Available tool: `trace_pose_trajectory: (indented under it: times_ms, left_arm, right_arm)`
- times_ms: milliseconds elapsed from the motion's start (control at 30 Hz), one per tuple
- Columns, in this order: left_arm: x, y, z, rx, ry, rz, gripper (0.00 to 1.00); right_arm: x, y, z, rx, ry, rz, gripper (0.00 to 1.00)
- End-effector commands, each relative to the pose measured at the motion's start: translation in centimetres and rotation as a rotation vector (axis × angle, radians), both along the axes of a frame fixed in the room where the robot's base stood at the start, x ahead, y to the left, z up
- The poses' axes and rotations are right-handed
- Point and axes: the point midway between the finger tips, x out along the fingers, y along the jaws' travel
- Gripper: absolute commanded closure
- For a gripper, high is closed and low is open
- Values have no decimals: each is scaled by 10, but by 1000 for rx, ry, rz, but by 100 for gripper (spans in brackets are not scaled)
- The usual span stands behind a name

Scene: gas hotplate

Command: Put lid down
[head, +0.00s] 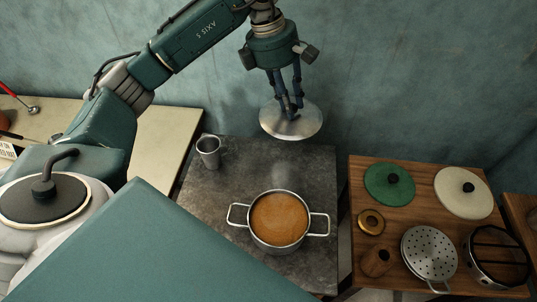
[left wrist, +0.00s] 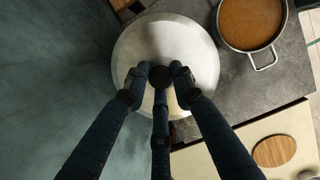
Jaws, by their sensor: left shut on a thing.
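A round silver lid (head: 305,125) is held in the air by its dark knob near the back wall, above the far edge of the grey hotplate table. My left gripper (head: 291,112) is shut on the knob, with its fingers pointing down. In the left wrist view the lid (left wrist: 200,50) fills the middle, and the fingers of the gripper (left wrist: 160,76) close around the knob. The open pot (head: 280,222) of orange-brown soup stands on the grey surface in front of the lid. The pot also shows in the left wrist view (left wrist: 250,22). My right gripper is not in view.
A metal cup (head: 208,150) stands at the grey table's (head: 235,180) back left. A wooden table (head: 395,215) at right carries a green lid (head: 385,188), a cream lid (head: 450,200), a perforated strainer (head: 425,250) and other items. Grey surface between cup and pot is bare.

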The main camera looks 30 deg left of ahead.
Motion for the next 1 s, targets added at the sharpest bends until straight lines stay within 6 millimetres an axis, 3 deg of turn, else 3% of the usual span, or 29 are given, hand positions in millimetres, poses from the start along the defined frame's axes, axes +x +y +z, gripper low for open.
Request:
trace_pose_trajectory:
  times_ms: [167, 600, 1000]
  left_arm:
    - [2, 8, -25, 5, 5, 5, 100]
    - [1, 6, -136, 2, 5, 5, 100]
    - [1, 6, -177, 4, 4, 6, 100]
  right_arm:
    - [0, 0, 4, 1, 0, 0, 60]
    - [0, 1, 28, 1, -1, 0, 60]
    - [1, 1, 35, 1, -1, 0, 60]
